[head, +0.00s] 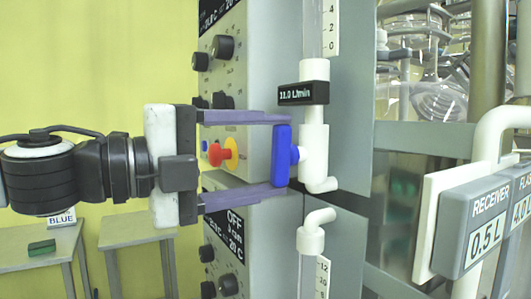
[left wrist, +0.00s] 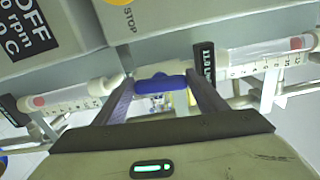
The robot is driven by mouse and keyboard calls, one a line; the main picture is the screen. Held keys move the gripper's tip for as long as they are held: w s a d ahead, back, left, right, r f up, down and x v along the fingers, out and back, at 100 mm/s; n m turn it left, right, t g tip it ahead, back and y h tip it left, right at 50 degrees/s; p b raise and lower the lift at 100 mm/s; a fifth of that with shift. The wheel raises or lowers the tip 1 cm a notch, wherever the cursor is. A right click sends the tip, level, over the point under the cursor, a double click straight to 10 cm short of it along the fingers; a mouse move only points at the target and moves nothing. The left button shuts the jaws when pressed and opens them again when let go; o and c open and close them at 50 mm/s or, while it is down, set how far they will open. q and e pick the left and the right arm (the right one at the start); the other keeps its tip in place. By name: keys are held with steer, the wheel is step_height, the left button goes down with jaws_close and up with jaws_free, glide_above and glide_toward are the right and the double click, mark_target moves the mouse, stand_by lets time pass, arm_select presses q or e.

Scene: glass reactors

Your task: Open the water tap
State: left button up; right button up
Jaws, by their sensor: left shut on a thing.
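The water tap's blue handle (head: 282,156) stands upright on a white valve pipe (head: 315,145) on the front of the grey reactor cabinet. My left gripper (head: 279,155) reaches in from the left. Its two purple-grey fingers lie above and below the handle, at its ends, and the gripper is shut on it. In the left wrist view the blue handle (left wrist: 160,81) lies across between the fingertips of my left gripper (left wrist: 163,88). A small black display (head: 303,93) above the tap shows a L/min reading that looks like 11.0. My right gripper is not in view.
A red knob (head: 217,154) and a yellow disc sit just behind the fingers on the control panel. A second white pipe elbow (head: 317,222) is below the tap. The grey receiver sign (head: 487,225) and glassware (head: 410,60) are at right. Small tables (head: 135,232) stand at left.

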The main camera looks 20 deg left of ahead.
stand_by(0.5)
arm_select(q)
steer(key=o, duration=1.1)
steer(key=shift+c, duration=0.2)
steer(key=shift+s, duration=0.1)
steer(key=shift+p+v, duration=0.45)
steer(key=shift+v, duration=1.9)
steer(key=b, duration=0.1)
glide_toward(271, 154)
steer(key=shift+s+a+f, duration=0.15)
steer(key=shift+s+a, duration=0.25)
steer(key=shift+s, duration=0.05)
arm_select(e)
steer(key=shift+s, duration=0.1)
